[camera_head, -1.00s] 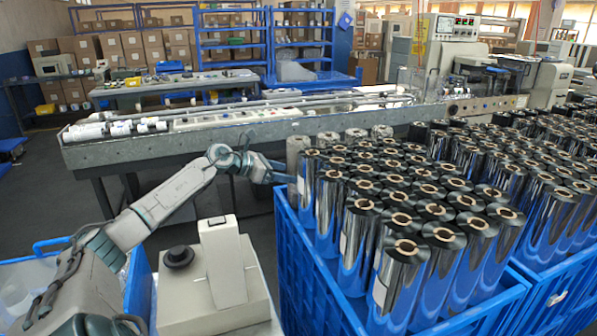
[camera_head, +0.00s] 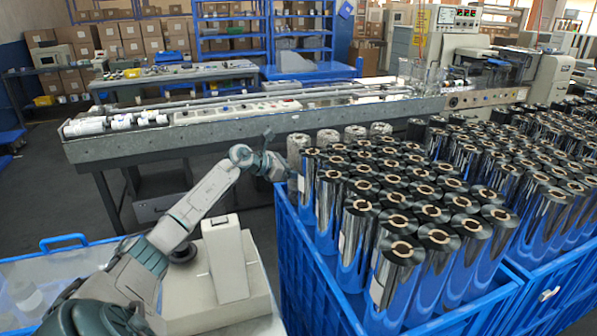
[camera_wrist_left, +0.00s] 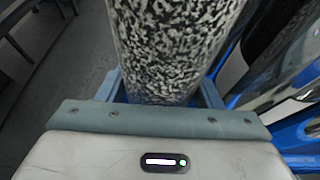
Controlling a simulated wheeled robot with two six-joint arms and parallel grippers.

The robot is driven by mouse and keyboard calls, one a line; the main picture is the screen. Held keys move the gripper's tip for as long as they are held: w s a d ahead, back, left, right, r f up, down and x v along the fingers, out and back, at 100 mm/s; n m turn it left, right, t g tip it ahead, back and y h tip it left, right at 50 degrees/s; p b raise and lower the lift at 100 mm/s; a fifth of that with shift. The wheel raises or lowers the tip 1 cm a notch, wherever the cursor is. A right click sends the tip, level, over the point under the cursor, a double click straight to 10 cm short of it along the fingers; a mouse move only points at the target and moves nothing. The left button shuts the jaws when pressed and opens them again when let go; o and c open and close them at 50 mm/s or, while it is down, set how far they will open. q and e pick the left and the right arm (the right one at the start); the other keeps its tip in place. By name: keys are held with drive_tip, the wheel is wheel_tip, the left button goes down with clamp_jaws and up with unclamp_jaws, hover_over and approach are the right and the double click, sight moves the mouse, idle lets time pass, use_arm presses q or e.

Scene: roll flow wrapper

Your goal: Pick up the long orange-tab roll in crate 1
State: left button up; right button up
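Crate 1 seems to be the blue crate (camera_head: 318,262), packed with upright, shiny dark rolls (camera_head: 400,270). A grey speckled roll (camera_head: 298,150) stands upright at its back left corner. My left gripper (camera_head: 280,168) is at this roll. In the left wrist view the speckled roll (camera_wrist_left: 168,45) stands between the two fingers of my left gripper (camera_wrist_left: 160,92). The fingers are partly hidden by the roll, and I cannot tell whether they press on it. No orange tab is visible on any roll. My right gripper is not in view.
A long grey machine bed (camera_head: 240,128) with white rolls (camera_head: 115,122) lies behind the crate. A second blue crate (camera_head: 565,285) full of rolls adjoins on the right. Open floor (camera_head: 50,190) shows at left.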

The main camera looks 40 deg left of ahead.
use_arm(q)
drive_tip(key=c, duration=1)
drive_tip(key=shift+w, duration=0.1)
drive_tip(key=shift+r, duration=0.2)
